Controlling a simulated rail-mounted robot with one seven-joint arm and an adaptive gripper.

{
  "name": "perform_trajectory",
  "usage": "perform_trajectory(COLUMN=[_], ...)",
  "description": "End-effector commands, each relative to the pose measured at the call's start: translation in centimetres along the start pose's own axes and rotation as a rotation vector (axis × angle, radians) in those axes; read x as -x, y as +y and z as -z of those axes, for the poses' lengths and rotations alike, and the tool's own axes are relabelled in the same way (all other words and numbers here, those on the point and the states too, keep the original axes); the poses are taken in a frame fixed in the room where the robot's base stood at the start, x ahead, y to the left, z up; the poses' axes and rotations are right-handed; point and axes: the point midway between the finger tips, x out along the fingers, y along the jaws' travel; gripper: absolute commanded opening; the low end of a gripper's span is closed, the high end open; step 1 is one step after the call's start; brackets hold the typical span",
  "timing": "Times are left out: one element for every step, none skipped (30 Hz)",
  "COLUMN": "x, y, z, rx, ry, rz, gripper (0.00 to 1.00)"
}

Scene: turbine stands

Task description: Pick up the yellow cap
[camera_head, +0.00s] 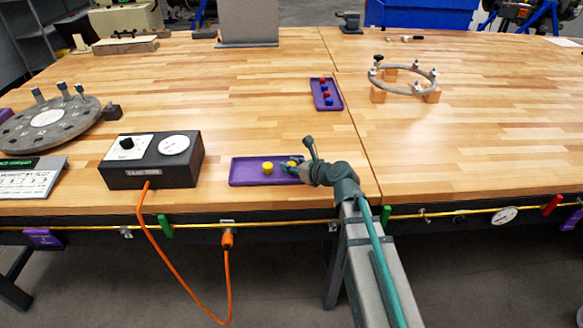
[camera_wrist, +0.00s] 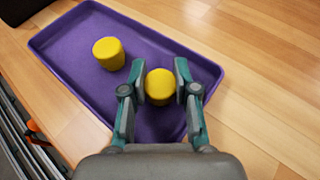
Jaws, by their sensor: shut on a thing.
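My gripper (camera_wrist: 160,84) is over the right part of a purple tray (camera_wrist: 60,52), with its two fingers on either side of a yellow cap (camera_wrist: 160,92) and shut on it. The held cap is at or just above the tray floor; I cannot tell which. A second yellow cap (camera_wrist: 109,53) stands in the same tray to the left, apart from my gripper. In the head view the purple tray (camera_head: 243,179) lies near the front edge of the table, with the free yellow cap (camera_head: 267,168) in its middle and my gripper (camera_head: 289,163) at its right end.
A black leak-test box (camera_head: 150,178) with an orange hose stands left of the tray. A smaller purple tray (camera_head: 317,107) with red and blue caps lies farther back. A metal ring on wooden blocks (camera_head: 377,95) stands at the back right. The wood around the tray's right is clear.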

Motion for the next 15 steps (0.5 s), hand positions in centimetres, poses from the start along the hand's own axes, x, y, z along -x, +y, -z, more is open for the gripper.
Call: perform_trajectory(x=[0.0, 0.0, 0.0, 0.0, 0.0, 0.1, 0.1, 0.1, 0.2, 0.2, 0.3, 0.4, 0.6, 0.7, 0.8], y=[0.0, 0.0, 0.0, 0.0, 0.0, 0.0, 0.0, 0.0, 0.0, 0.0, 0.0, 0.0, 0.0, 0.0, 0.0], z=[0.0, 0.0, 0.0, -0.1, -0.1, -0.2, -0.2, -0.3, -0.5, -0.6, -0.8, -1.1, -1.4, -1.6, -2.1], rx=[0.000, 0.000, 0.000, 0.000, 0.000, 0.000, 0.000, 0.000, 0.000, 0.000, 0.000, 0.001, 0.002, 0.002, 0.002], ry=[0.000, 0.000, 0.000, 0.000, 0.000, 0.000, 0.000, -0.001, -0.001, -0.001, -0.001, -0.001, -0.001, -0.001, -0.002], rz=[0.000, 0.000, 0.000, 0.000, 0.000, 0.000, 0.000, 0.000, -0.001, -0.001, -0.001, -0.001, 0.000, 0.000, 0.000], gripper=[0.12, 0.12, 0.12, 0.12, 0.12, 0.12, 0.12, 0.12, 0.12, 0.12, 0.12, 0.12, 0.12, 0.12, 0.12])
